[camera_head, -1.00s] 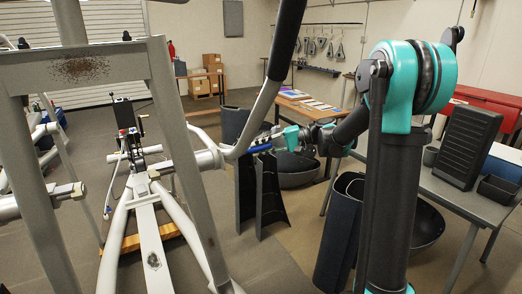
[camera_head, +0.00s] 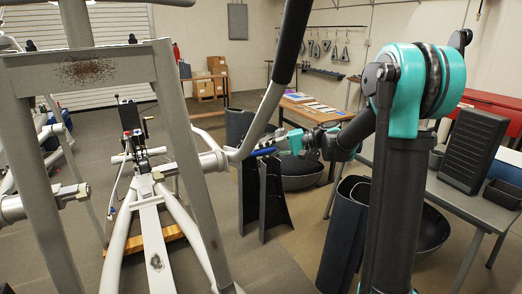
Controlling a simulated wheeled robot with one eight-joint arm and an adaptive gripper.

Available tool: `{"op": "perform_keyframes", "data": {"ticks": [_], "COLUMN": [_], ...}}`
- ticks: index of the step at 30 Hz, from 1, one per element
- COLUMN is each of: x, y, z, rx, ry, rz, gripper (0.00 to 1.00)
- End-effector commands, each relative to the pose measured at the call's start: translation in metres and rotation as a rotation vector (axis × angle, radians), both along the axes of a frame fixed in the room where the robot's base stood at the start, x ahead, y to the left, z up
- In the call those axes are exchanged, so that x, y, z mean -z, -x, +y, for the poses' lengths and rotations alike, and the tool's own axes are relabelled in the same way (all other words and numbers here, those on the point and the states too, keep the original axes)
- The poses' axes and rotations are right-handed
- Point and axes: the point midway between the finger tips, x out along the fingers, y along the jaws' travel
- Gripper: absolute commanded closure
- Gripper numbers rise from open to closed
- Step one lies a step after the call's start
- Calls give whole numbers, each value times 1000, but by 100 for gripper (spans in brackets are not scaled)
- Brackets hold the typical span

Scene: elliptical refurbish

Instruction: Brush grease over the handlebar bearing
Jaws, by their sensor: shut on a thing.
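My gripper (camera_head: 290,143) is at the middle of the view, at the end of my teal and black arm, shut on a blue-handled brush (camera_head: 263,152). The brush points left toward the grey handlebar (camera_head: 258,120), which rises to a black grip at the top. The handlebar's bearing collar (camera_head: 212,161) sits at the lower end of the bar, on the elliptical frame. The brush tip is close to the handlebar just right of the collar; I cannot tell whether it touches.
The grey elliptical frame (camera_head: 190,130) fills the left and foreground. A grey table (camera_head: 470,200) with black trays is at the right. A wooden table (camera_head: 308,108) is at the back. Open floor lies at lower middle.

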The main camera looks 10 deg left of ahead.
Motion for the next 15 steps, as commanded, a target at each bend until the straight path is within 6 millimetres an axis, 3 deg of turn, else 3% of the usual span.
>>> {"op": "perform_keyframes", "data": {"ticks": [15], "x": [0], "y": [25], "z": [-17], "rx": [-3], "ry": [0], "rz": [1], "gripper": [100]}}
